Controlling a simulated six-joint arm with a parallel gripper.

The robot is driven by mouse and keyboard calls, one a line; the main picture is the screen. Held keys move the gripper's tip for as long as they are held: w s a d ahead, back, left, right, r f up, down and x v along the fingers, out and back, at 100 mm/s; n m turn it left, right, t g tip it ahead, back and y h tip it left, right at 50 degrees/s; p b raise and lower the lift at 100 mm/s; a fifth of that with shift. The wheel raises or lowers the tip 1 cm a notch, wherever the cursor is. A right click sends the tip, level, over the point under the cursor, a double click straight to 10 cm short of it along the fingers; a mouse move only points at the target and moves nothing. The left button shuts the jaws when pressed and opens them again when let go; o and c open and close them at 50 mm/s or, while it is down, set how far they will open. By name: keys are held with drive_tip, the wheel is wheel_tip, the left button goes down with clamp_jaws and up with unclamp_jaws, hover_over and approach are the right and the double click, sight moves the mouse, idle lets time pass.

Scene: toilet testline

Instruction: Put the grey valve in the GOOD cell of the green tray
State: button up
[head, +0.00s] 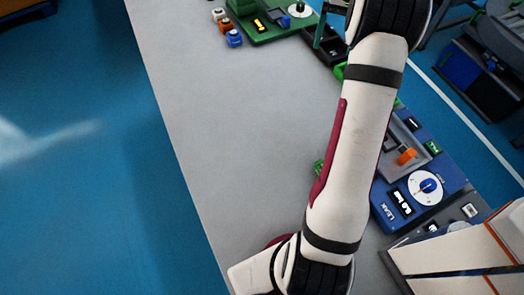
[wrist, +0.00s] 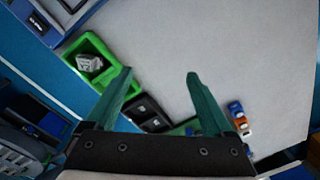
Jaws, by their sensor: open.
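A green tray (wrist: 71,57) shows at the upper left of the wrist view, beside the table edge. A pale grey piece, apparently the grey valve (wrist: 89,63), lies in it toward the left end. No cell label is readable, so I cannot tell which cell holds it. My gripper (wrist: 158,73) is open, its two teal fingers wide apart with nothing between them. The tray is left of the fingers.
A black bin (wrist: 150,112) stands near the tray. Blue, orange and white small parts (head: 233,38) stand in a row beside a green test station (head: 262,28). A blue leak tester (head: 388,213) is at the right. The grey table (head: 225,130) is clear on the left.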

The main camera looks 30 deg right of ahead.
drive_tip(key=s+a+r+n, duration=0.1)
drive_tip(key=s+a+r, duration=0.25)
drive_tip(key=a, duration=0.65)
drive_tip(key=s+a+r, duration=0.2)
drive_tip(key=s+a, duration=0.2)
drive_tip(key=a, duration=0.7)
drive_tip(key=s+a+f, duration=0.2)
drive_tip(key=s+a, duration=0.4)
drive_tip(key=s, duration=0.3)
drive_tip(key=s+a+f+n+y, duration=0.1)
drive_tip(key=s+a+f, duration=0.2)
drive_tip(key=s+a, duration=0.3)
drive_tip(key=s, duration=0.3)
drive_tip(key=shift+s+a+f, duration=0.2)
drive_tip(key=shift+s+a, duration=0.05)
drive_tip(key=shift+a, duration=0.15)
